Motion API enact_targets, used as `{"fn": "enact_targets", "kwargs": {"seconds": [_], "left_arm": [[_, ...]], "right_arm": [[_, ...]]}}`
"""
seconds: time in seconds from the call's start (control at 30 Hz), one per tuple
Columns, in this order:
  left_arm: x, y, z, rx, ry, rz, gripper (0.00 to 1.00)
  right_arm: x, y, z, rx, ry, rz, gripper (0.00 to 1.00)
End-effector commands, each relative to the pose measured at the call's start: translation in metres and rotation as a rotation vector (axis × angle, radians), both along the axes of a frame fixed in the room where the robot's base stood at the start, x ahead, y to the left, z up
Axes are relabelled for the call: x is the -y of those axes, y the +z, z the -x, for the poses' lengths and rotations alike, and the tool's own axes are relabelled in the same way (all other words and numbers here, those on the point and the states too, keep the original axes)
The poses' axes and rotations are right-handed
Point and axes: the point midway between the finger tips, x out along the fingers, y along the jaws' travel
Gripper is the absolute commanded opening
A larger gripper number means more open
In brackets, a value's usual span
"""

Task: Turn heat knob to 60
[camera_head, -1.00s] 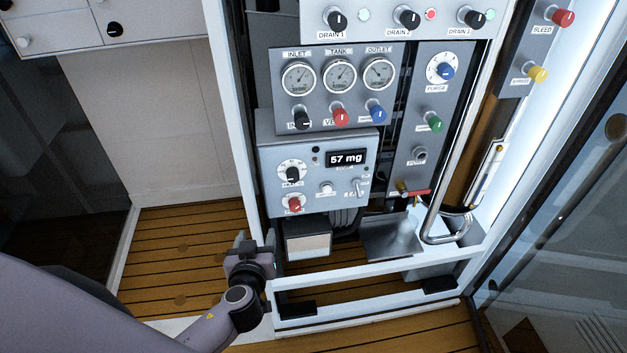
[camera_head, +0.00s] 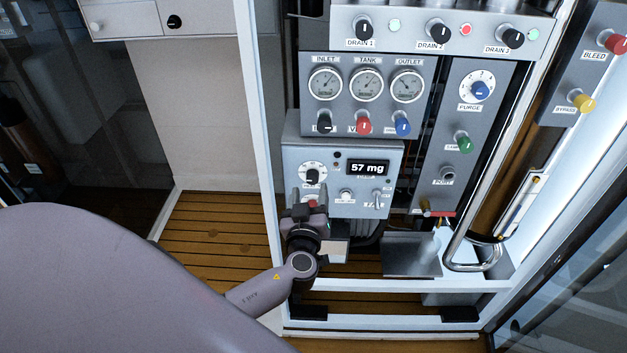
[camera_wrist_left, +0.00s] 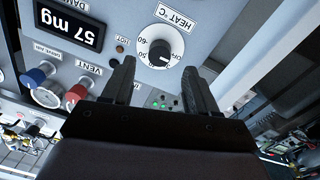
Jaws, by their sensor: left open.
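The heat knob (camera_head: 312,176) is black on a white dial at the upper left of the grey panel with the "57 mg" display. It also shows upside down in the left wrist view (camera_wrist_left: 160,52), labelled HEAT °C, with 60 and OFF legible on its dial. Its exact setting is hard to read. My left gripper (camera_head: 310,196) is open and empty, just below the knob in the head view. In the left wrist view its fingertips (camera_wrist_left: 156,66) are apart, with the knob seen between and beyond them. I see no clear contact. My right gripper is not in view.
Gauges (camera_head: 367,84) and valve knobs are above. A white frame post (camera_head: 262,150) stands to the left.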

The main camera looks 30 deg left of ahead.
Motion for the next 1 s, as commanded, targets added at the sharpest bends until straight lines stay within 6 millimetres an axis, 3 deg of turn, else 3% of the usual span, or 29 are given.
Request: {"fn": "enact_targets", "kwargs": {"seconds": [0.3, 0.77, 0.8, 0.97, 1.0], "left_arm": [[-0.019, 0.001, -0.034, -0.001, 0.000, -0.003, 0.58], [-0.024, 0.000, -0.043, -0.001, 0.000, 0.000, 0.58], [-0.024, 0.000, -0.043, -0.001, 0.000, 0.000, 0.55], [-0.024, 0.000, -0.043, -0.002, 0.001, 0.000, 0.03], [-0.024, 0.000, -0.043, -0.002, 0.001, 0.000, 0.02]], "right_arm": [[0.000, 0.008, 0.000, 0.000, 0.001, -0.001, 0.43], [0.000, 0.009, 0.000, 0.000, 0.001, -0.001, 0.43], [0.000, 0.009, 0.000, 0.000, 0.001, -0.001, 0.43], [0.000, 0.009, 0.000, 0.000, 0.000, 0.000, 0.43], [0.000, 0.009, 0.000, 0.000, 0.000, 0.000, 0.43]]}}
